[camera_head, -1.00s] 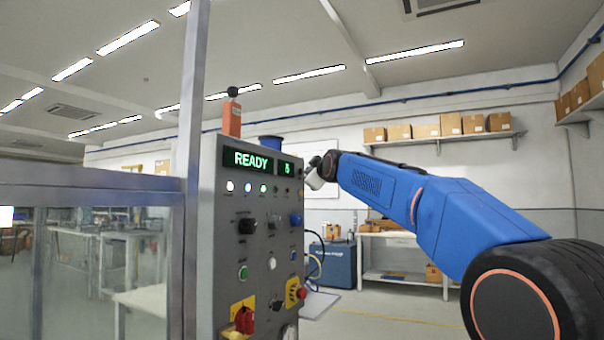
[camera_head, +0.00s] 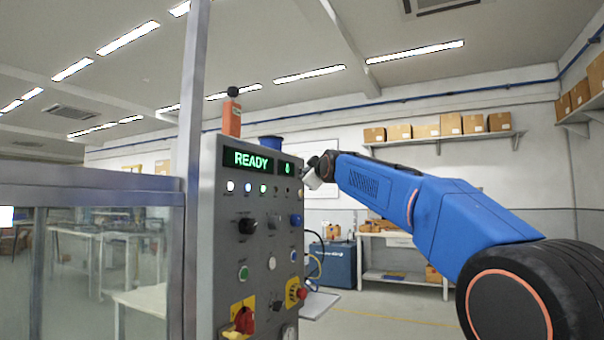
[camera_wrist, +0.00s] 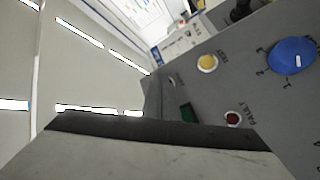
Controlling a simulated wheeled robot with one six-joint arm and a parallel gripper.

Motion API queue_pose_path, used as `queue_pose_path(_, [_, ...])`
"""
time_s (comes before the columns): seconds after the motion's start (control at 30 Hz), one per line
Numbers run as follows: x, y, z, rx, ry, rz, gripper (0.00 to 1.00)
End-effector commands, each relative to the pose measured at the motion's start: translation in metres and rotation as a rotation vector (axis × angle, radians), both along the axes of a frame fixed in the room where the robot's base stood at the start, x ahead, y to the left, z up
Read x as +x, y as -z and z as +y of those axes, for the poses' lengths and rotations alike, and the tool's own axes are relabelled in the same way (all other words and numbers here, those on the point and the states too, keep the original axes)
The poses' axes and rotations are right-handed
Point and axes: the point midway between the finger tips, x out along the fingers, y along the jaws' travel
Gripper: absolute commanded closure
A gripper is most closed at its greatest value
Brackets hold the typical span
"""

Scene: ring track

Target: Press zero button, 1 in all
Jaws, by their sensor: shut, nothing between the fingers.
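The grey control panel (camera_head: 262,240) stands left of centre in the head view, with a green READY display (camera_head: 252,161) and a small digit display (camera_head: 287,168). I cannot make out which button is marked zero; most labels are too small. My gripper (camera_head: 313,179) is shut and empty, beside the panel's upper right edge; contact cannot be told. In the wrist view its grey body (camera_wrist: 150,155) fills the bottom. Beyond it on the panel are a yellow button (camera_wrist: 207,63) labelled TEST, a red FAULT lamp (camera_wrist: 232,118) and a blue knob (camera_wrist: 292,56).
A metal post (camera_head: 190,120) and glazed guard frame (camera_head: 90,186) stand left of the panel. A red rotary switch (camera_head: 243,320) and red button (camera_head: 302,293) sit low on it. A workbench (camera_head: 400,240) and boxed shelf (camera_head: 440,135) are behind my arm.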

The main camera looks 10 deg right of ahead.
Motion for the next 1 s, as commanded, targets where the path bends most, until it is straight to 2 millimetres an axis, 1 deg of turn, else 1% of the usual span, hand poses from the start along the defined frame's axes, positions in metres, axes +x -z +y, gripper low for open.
queue_pose_path(0.47, [0.001,0.0,0.001,0.0,0.0,0.0,1.0])
queue_pose_path(0.8, [-0.007,0.001,-0.011,0.0,0.001,0.001,1.0])
queue_pose_path(1.0, [-0.009,0.001,-0.013,0.0,0.0,0.0,1.0])
